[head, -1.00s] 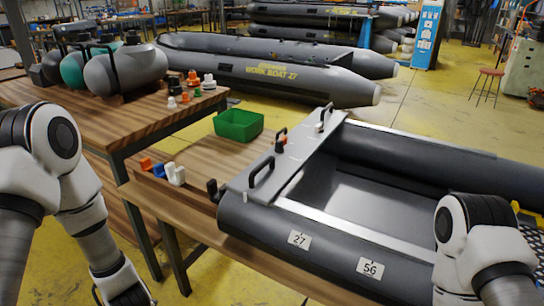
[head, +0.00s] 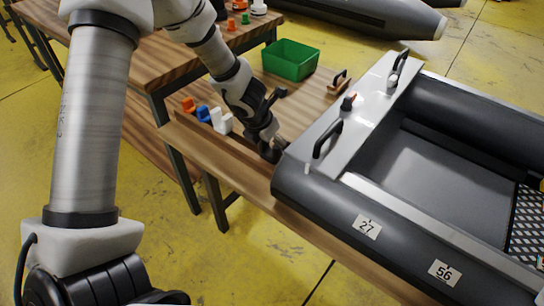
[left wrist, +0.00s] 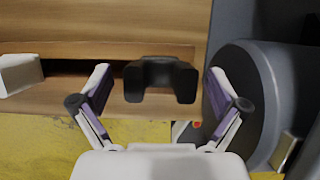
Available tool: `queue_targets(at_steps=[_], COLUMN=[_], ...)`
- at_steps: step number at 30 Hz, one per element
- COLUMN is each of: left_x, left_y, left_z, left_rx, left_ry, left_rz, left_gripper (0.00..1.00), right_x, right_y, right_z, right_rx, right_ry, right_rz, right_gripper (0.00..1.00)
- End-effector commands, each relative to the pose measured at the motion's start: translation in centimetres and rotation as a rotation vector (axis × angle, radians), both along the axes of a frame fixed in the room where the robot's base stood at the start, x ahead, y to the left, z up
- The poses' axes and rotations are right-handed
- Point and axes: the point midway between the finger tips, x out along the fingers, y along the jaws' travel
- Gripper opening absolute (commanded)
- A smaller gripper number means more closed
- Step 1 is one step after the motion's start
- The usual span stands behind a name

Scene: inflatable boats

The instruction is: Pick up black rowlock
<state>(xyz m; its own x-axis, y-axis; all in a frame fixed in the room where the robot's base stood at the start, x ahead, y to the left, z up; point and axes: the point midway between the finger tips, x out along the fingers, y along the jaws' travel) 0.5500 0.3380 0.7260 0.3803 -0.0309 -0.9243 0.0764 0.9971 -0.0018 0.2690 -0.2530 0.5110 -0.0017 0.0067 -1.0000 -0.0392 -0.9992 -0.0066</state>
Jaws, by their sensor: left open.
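The black rowlock (left wrist: 160,74) is a dark U-shaped piece on the wooden bench in the left wrist view. It lies between the two spread fingers of my left gripper (left wrist: 159,82), with a gap on each side. My left gripper is open and holds nothing. In the head view my left gripper (head: 268,148) is low at the bench edge beside the grey boat, and the rowlock is hard to tell apart from it there. My right gripper is not in view.
White (head: 222,121), blue (head: 203,113) and orange (head: 188,104) rowlocks stand in a row left of the gripper. The grey boat (head: 320,192) is close on the right. A green bin (head: 291,60) stands behind on the bench.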

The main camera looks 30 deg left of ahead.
Motion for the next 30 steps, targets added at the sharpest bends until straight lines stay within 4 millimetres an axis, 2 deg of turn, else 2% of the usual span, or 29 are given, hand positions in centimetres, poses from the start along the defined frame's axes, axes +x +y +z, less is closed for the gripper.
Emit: queue_targets(at_steps=[5,7,11,12,19,22,26,30], left_x=[0.1,0.1,0.0,0.0,0.0,0.0,0.1,0.1], left_y=[0.0,0.0,0.0,0.0,0.0,0.0,0.0,0.0], left_z=[0.1,0.1,0.1,0.1,0.1,0.7,3.3,6.9], left_rx=[0.0,0.0,0.001,0.001,0.001,0.0,0.001,0.001], left_ry=[-0.001,0.0,0.0,0.0,0.0,0.0,-0.001,-0.001], left_rz=[-0.001,-0.001,-0.002,-0.002,-0.002,-0.001,-0.002,-0.002], left_gripper=[0.98,0.8,0.34,0.3,0.31,0.31,0.31,0.31], right_x=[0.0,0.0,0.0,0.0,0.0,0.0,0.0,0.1], right_y=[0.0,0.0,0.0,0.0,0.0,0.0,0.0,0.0], right_z=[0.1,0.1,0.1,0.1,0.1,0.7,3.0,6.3], right_rx=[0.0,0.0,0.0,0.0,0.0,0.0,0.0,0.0], right_ry=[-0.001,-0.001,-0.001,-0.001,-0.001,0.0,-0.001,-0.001], right_rz=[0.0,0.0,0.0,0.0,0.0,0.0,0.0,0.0], right_gripper=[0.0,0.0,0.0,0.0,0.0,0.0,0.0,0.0])
